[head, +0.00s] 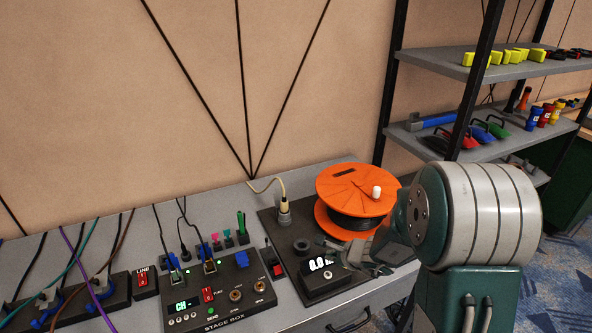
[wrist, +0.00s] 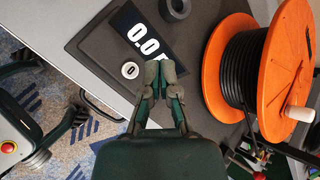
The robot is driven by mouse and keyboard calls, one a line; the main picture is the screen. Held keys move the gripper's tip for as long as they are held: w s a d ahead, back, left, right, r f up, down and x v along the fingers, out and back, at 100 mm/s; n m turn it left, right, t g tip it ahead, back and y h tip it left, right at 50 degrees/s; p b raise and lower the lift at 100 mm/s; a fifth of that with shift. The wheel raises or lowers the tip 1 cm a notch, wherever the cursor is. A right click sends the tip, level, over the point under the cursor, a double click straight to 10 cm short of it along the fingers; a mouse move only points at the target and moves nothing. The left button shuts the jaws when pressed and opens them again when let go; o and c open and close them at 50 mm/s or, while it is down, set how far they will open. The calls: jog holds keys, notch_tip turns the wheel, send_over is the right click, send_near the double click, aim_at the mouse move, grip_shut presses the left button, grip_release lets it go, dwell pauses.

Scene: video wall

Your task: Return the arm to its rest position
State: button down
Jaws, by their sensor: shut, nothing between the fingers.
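My arm (head: 480,215) stands large at the right of the head view, in front of the grey bench (head: 345,309). My gripper (head: 362,258) is beside the orange cable reel and the digital display box (head: 322,279). In the wrist view, my gripper (wrist: 159,75) is shut with its fingertips together and nothing between them. It is over the dark board, between the display box (wrist: 147,38) and the reel (wrist: 288,70). The head view hides part of the gripper behind the arm.
The stage box (head: 222,292) with plugged cables sits left on the bench. The orange reel (head: 350,182) with a white knob stands close to my arm. A shelf rack (head: 480,66) with tools is behind at the right. Blue patterned carpet (head: 556,283) lies beyond the bench.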

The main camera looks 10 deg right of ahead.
jog(key=s+a+r+n+g+y, duration=0.1)
jog(key=s+a+r+n, duration=0.35)
jog(key=r+n, duration=0.2)
jog(key=s+a+r+n+g+y, duration=0.1)
jog(key=s+a+r+n, duration=0.2)
jog(key=s+r+n, duration=0.4)
jog(key=s+d+r+n+h, duration=0.3)
jog(key=s+r, duration=0.1)
jog(key=s, duration=0.4)
jog(key=s+d+r+n+h, duration=0.3)
jog(key=s+d+n, duration=0.1)
jog(key=s, duration=0.3)
jog(key=shift+s+r+h, duration=0.3)
jog(key=shift+s+r, duration=0.05)
jog(key=shift+w+n, duration=0.15)
jog(key=shift+n, duration=0.1)
